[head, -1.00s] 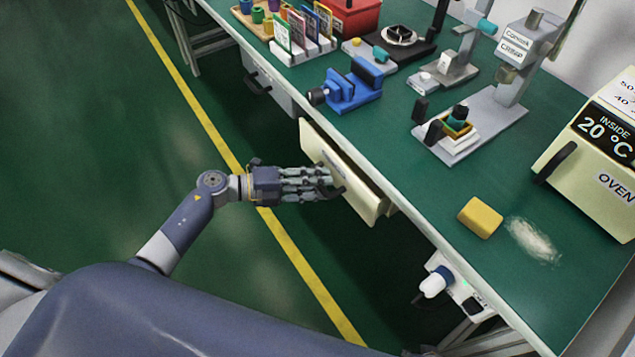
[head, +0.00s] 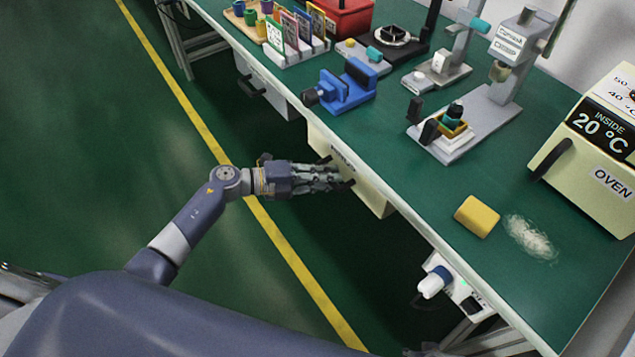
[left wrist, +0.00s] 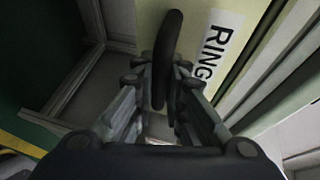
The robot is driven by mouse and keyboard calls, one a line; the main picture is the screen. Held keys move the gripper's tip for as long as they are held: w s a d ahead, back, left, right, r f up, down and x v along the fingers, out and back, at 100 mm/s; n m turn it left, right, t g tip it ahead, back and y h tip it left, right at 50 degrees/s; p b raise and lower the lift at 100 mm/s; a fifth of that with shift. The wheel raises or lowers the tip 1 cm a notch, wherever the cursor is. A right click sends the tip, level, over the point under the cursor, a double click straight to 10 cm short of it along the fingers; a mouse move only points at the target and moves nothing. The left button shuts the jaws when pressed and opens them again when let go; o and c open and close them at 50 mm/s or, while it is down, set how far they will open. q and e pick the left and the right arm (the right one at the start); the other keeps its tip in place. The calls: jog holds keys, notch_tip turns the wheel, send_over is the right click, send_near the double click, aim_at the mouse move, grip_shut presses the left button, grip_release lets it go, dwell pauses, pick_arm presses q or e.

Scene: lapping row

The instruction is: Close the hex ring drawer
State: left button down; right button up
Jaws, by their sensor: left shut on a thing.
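The hex ring drawer (head: 372,193) is a cream drawer under the green bench top, and its front sits close to the bench edge in the head view. In the left wrist view its cream front (left wrist: 256,10) carries a white label reading "RING", and a dark upright handle (left wrist: 168,60) stands out from it. My left gripper (head: 345,180) is at the drawer front, its fingers shut around the handle. The fingers show on both sides of the handle in the left wrist view (left wrist: 163,98). Part of the drawer front is hidden behind the fingers. My right gripper is not in view.
Another drawer (head: 262,88) with a dark handle is further left under the bench (head: 410,150). On top are a blue vise (head: 345,88), a yellow block (head: 477,216), a press (head: 490,105) and an oven (head: 590,150). A white plug (head: 432,286) sticks out below the edge. The floor at left is clear.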

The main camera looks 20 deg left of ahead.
pick_arm(q)
jog(key=shift+w, duration=0.1)
jog(key=c, duration=1.6)
grip_release()
jog(key=shift+w+d, duration=0.1)
jog(key=shift+d, duration=0.05)
jog(key=v, duration=1.2)
